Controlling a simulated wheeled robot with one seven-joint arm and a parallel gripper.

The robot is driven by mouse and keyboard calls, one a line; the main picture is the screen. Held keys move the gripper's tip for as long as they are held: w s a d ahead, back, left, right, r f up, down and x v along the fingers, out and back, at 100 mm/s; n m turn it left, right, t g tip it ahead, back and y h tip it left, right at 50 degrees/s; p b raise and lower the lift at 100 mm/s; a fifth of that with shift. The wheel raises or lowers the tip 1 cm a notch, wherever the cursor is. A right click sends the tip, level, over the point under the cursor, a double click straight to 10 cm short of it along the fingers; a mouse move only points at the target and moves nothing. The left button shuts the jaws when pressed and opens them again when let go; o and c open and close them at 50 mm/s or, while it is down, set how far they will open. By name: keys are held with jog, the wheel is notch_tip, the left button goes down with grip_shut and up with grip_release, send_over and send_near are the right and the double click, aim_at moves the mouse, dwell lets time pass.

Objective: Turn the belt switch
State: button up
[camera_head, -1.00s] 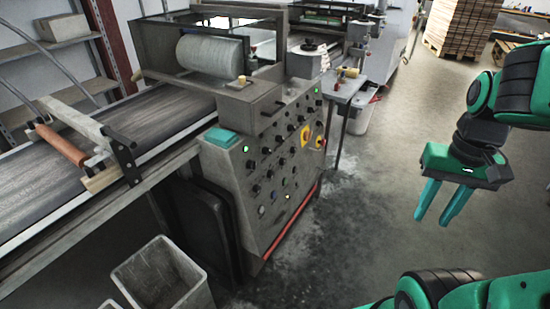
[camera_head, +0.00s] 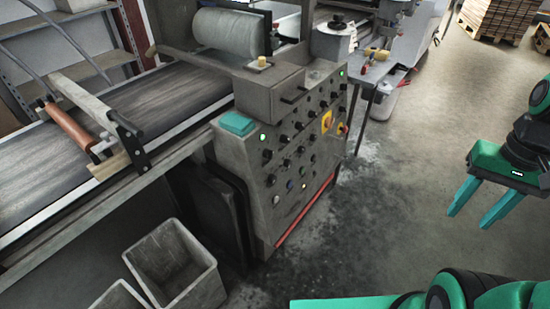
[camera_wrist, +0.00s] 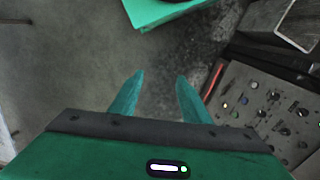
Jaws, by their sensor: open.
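The control panel (camera_head: 287,160) stands on the front of the grey machine, left of centre in the head view. It carries several rows of black knobs, a few lit green lamps and a yellow plate with a red switch. Which knob is the belt switch I cannot tell. The panel also shows at the right of the wrist view (camera_wrist: 262,115). My gripper (camera_head: 477,207) is at the right of the head view, open and empty, well apart from the panel. Its two green fingers (camera_wrist: 153,85) show in the wrist view with bare floor between them.
The conveyor belt (camera_head: 60,165) runs at the left, with an orange roller (camera_head: 68,130) over it. Two grey bins (camera_head: 178,268) stand on the floor below. A side table (camera_head: 378,75) adjoins the machine. The floor (camera_head: 400,170) between panel and gripper is clear.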

jog(key=w+a+f+y, duration=0.3)
jog(key=w+a+f, duration=0.35)
jog(key=f, duration=0.25)
jog(key=w+a+f+y, duration=0.3)
jog(key=w+a+f, duration=0.2)
jog(key=a+f, duration=0.3)
jog(key=m+t+y, duration=0.8)
jog(key=m+t, duration=0.4)
jog(key=m, duration=0.6)
send_near(269, 154)
jog(key=x, duration=0.8)
jog(key=shift+w+d+f, duration=0.2)
jog(key=shift+f, duration=0.15)
jog(key=c, duration=1.1)
